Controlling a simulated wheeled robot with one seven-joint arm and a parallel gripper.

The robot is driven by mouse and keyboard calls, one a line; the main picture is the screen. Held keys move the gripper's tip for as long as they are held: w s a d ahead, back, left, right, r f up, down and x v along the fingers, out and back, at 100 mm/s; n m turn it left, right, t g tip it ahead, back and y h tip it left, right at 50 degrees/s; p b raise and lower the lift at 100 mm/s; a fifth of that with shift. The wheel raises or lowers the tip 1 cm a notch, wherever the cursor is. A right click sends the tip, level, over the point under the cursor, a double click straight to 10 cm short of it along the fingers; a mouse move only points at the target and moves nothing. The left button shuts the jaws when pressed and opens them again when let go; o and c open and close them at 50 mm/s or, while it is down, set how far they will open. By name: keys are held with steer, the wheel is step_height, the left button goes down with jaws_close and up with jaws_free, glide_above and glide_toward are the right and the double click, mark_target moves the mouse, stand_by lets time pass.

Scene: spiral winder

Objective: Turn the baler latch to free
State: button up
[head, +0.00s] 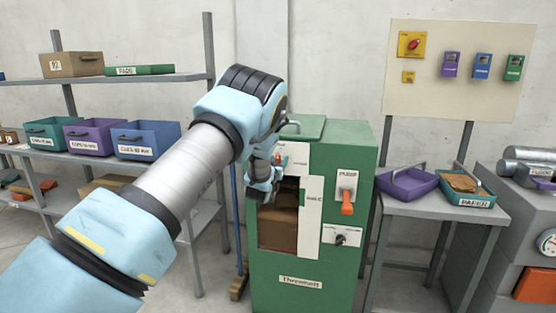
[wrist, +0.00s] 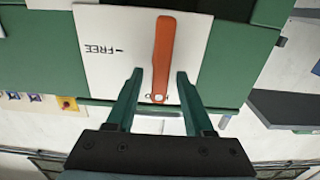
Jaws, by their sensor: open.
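The baler (head: 262,275) is a green cabinet right of my arm in the head view. Its latch (wrist: 163,50) is an orange lever on a white plate (wrist: 105,25) in the wrist view. The plate reads FREE, upside down, with a tick left of the lever; another label is mostly hidden behind the lever's lower end. The lever lies nearly along the picture's vertical, off the FREE tick. My gripper (wrist: 158,73) is open, with one green finger on each side of the lever's lower part and visible gaps. In the head view my arm hides most of the latch.
A pump panel with an orange handle (head: 347,208) and a black knob (head: 341,240) sit on the baler's right front. A brown bale (head: 277,228) shows in the front opening. A side table (head: 425,207) with trays stands right; shelves (head: 90,160) with bins stand left.

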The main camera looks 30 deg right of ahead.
jaws_close()
stand_by(0.5)
